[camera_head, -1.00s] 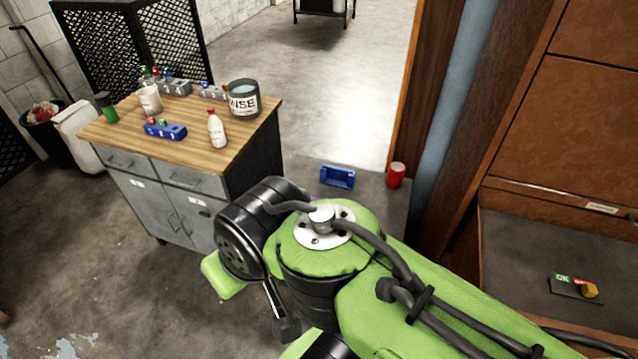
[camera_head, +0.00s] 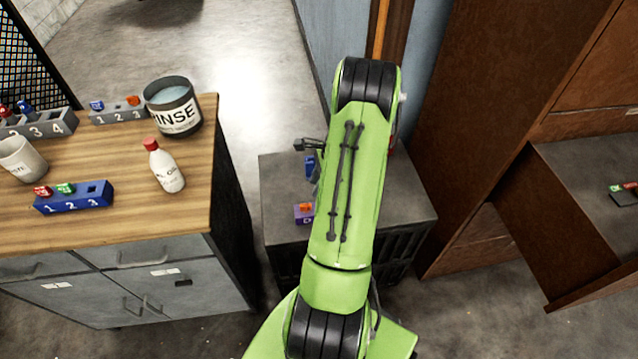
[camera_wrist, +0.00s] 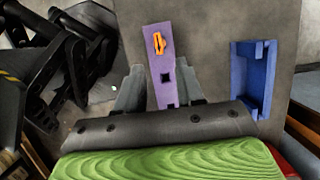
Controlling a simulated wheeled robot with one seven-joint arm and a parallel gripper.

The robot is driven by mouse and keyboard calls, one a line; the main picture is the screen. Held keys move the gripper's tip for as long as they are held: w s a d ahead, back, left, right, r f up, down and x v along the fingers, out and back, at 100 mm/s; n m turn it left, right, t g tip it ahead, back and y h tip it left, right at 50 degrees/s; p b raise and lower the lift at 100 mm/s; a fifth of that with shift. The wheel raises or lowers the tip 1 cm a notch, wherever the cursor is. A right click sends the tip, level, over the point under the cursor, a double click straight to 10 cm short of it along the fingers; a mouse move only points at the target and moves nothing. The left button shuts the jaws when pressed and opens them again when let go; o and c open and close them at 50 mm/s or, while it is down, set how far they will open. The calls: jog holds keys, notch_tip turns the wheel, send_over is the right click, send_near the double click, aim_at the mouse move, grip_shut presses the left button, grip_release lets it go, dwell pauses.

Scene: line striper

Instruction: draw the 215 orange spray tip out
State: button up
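An orange spray tip (camera_wrist: 159,43) sits in the end slot of a purple holder (camera_wrist: 155,30) in the wrist view. Two square holes in that holder look empty. In the head view the purple holder (camera_head: 304,219) and its orange tip (camera_head: 306,208) show just left of my arm, on a low grey stand. My gripper (camera_wrist: 160,68) is open and empty. Its two grey fingers appear on either side of the purple holder, with the orange tip beyond the fingertips. The height between fingers and tip is unclear. The tip's number is not readable.
A blue holder (camera_wrist: 252,78) lies right of the purple one in the wrist view. The low stand (camera_head: 412,195) is partly hidden by my arm. The wooden bench (camera_head: 120,225) carries a blue rack (camera_head: 75,203), bottle (camera_head: 165,170), rinse pot (camera_head: 173,118) and grey racks (camera_head: 118,117).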

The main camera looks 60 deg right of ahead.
aim_at(307, 204)
jog(key=b+x, duration=0.6)
jog(key=x, duration=0.3)
jog(key=shift+f, duration=0.1)
dwell(0.4)
grip_shut()
